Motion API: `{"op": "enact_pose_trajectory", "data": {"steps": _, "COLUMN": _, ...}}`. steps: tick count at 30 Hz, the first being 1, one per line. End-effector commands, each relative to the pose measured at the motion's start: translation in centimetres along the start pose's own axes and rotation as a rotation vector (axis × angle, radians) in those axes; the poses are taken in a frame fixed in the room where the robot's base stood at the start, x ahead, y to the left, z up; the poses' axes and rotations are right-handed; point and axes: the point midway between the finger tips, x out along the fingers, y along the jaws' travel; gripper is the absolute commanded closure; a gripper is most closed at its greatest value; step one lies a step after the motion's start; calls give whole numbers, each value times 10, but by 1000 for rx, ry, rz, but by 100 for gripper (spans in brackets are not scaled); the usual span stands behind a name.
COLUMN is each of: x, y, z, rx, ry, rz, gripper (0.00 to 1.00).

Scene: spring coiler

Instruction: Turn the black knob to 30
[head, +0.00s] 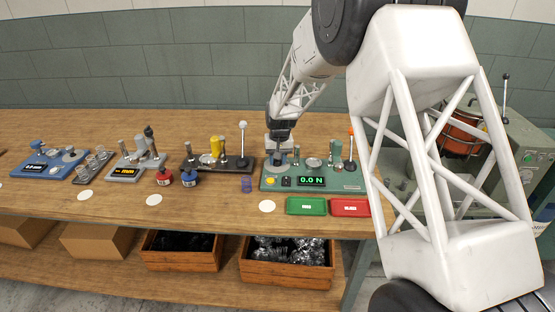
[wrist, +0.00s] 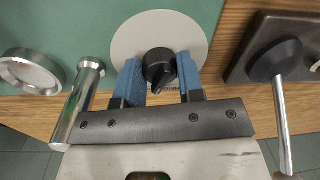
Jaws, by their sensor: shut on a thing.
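The black knob (wrist: 158,64) sits on a round pale grey dial plate (wrist: 150,22) on the green device in the wrist view. Its pointer tip faces the bottom of the wrist view. My gripper (wrist: 157,74) is shut on the knob, with a blue pad on each side. Some small dial marking shows just below the knob, but I cannot read it. In the head view my gripper (head: 280,145) is over the left rear part of the green device (head: 345,183), and the knob is hidden there. The device's display (head: 311,181) reads 0.0 N.
A metal post (wrist: 78,105) and a round metal cup (wrist: 32,72) stand left of my gripper in the wrist view. A dark base with a lever (wrist: 280,75) is close on the right. Green (head: 306,206) and red (head: 350,207) trays lie in front of the device.

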Motion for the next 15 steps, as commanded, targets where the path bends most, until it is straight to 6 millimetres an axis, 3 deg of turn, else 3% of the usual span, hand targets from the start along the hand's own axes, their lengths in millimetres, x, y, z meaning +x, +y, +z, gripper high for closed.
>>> {"op": "enact_pose_trajectory", "data": {"steps": 15, "x": 0, "y": 0, "z": 0, "rx": -261, "ry": -16, "rz": 0, "gripper": 89}}
